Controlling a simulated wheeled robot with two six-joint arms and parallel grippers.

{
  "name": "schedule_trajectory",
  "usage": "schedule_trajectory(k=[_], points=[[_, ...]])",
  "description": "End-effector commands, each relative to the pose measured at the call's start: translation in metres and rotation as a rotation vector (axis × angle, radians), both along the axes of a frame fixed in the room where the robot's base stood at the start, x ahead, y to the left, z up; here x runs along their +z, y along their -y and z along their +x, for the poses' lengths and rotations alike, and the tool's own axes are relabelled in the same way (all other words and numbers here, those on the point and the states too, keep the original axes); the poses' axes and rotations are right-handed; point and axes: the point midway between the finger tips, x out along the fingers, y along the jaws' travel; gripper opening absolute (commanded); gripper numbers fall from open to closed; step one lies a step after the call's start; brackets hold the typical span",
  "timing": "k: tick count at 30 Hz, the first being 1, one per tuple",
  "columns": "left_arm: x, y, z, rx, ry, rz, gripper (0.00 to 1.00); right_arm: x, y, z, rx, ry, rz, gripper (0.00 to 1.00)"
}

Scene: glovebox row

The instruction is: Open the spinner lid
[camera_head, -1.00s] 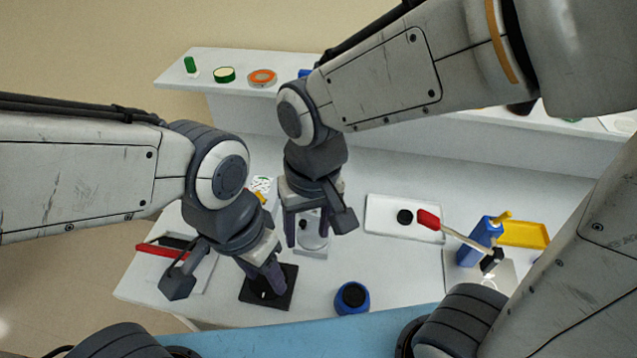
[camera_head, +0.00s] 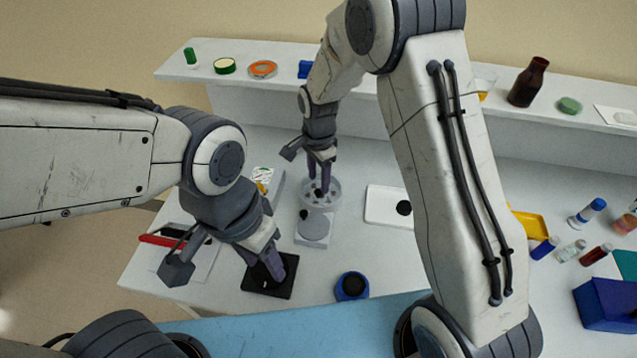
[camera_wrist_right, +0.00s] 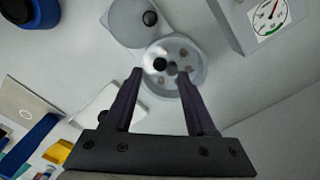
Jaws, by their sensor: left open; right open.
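The spinner (camera_head: 317,238) is a light grey unit on the bench, with an open round bowl (camera_head: 333,203) at its far end. In the right wrist view the bowl (camera_wrist_right: 158,85) shows several brownish holes, a grey hub and a small black knob or cap. A flat grey disc (camera_wrist_right: 128,20), likely the lid, lies beside the bowl with a black knob at its edge; it also shows in the head view (camera_head: 313,227). My right gripper (camera_wrist_right: 160,71) is open, fingertips over the bowl; contact is unclear. My left gripper (camera_head: 274,268) is open above a black square plate.
The black plate (camera_head: 284,289) and a blue round container (camera_head: 352,287) are near the front edge. A white tray (camera_head: 381,207) lies right of the spinner. A dial gauge box (camera_wrist_right: 240,22) stands near the bowl. A shelf (camera_head: 400,92) runs behind.

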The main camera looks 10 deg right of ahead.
Motion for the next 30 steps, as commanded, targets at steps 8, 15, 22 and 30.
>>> schedule_trajectory(k=[8, 15, 22, 30], points=[[0.009, 0.0, 0.0, 0.001, 0.0, 0.0, 0.5, -0.032, -0.001, 0.0, 0.002, -0.001, 0.0, 0.56], [0.008, 0.0, 0.0, 0.001, 0.0, 0.0, 0.5, -0.036, -0.001, 0.0, 0.002, 0.0, 0.0, 0.56], [0.008, 0.0, 0.0, 0.001, 0.0, 0.0, 0.5, -0.036, -0.001, 0.0, 0.002, 0.0, 0.0, 0.03], [0.008, 0.0, 0.0, 0.001, 0.0, 0.0, 0.5, -0.035, -0.001, 0.0, 0.002, 0.001, 0.0, 0.0]])
